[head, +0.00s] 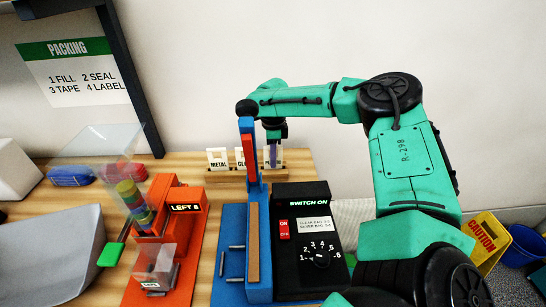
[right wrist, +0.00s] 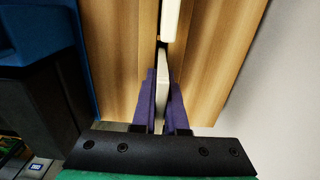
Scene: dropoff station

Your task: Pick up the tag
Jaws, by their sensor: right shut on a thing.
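Three white tags with dark lettering stand in a row in a wooden holder (head: 240,176) at the back of the table in the head view. The left tag (head: 217,154) reads METAL, and the middle tag (head: 239,154) is partly hidden by the blue post. My right gripper (head: 273,155) is at the rightmost tag (head: 279,161), whose lettering is mostly covered. In the right wrist view the purple fingers (right wrist: 163,105) are shut on this tag (right wrist: 162,82), seen edge-on. Another white edge (right wrist: 170,20) shows beyond it. My left gripper is not in view.
A blue press with a tall post (head: 252,150) and a black switch box (head: 322,240) stand in front of the holder. An orange dispenser (head: 185,190) with clear tubes is to the left. A grey scoop-like tray (head: 50,250) lies further left.

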